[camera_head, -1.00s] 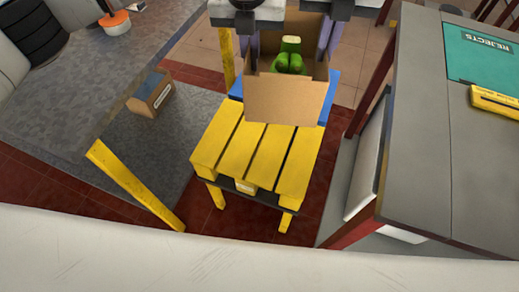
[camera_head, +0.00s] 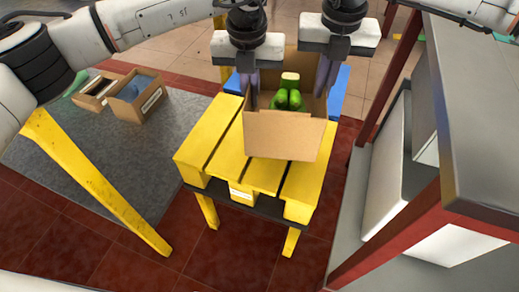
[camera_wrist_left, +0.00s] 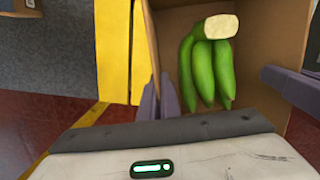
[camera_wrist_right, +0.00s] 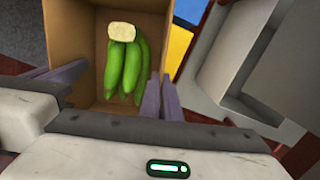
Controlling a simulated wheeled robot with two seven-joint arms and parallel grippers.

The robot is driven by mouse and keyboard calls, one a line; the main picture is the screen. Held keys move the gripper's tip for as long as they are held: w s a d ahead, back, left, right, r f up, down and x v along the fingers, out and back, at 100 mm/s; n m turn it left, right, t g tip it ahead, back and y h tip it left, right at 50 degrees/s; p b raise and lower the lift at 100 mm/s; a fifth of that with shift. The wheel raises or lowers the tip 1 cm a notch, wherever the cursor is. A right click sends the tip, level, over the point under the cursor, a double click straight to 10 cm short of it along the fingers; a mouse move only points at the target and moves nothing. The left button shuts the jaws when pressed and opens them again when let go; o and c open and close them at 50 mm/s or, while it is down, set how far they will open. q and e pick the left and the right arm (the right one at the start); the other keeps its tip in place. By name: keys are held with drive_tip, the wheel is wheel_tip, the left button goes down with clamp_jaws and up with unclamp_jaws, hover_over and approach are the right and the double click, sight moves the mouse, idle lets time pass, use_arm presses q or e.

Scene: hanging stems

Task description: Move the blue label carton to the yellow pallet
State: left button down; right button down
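An open brown carton (camera_head: 283,135) with green bananas (camera_head: 289,95) inside is over the rear and middle part of the yellow pallet (camera_head: 207,129). I cannot tell whether its bottom touches the slats. No blue label shows on its visible faces. My left gripper (camera_head: 250,92) is shut on the carton's left wall. My right gripper (camera_head: 327,78) is shut on its right wall. The bananas also show in the left wrist view (camera_wrist_left: 207,70) and the right wrist view (camera_wrist_right: 122,70). The carton looks upright.
A blue pallet (camera_head: 338,92) is partly hidden behind the carton. Two small cartons stand on the grey surface at left, the nearer one (camera_head: 137,96) with blue contents. A yellow post (camera_head: 95,180) stands at left. A grey-topped bench (camera_head: 480,120) with red legs is close at right.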

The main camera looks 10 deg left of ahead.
use_arm(q)
drive_tip(key=shift+f, duration=0.4)
use_arm(e)
drive_tip(key=shift+f, duration=0.35)
use_arm(q)
drive_tip(key=shift+f+b, duration=0.15)
drive_tip(key=shift+b, duration=0.15)
use_arm(e)
drive_tip(key=shift+f, duration=0.2)
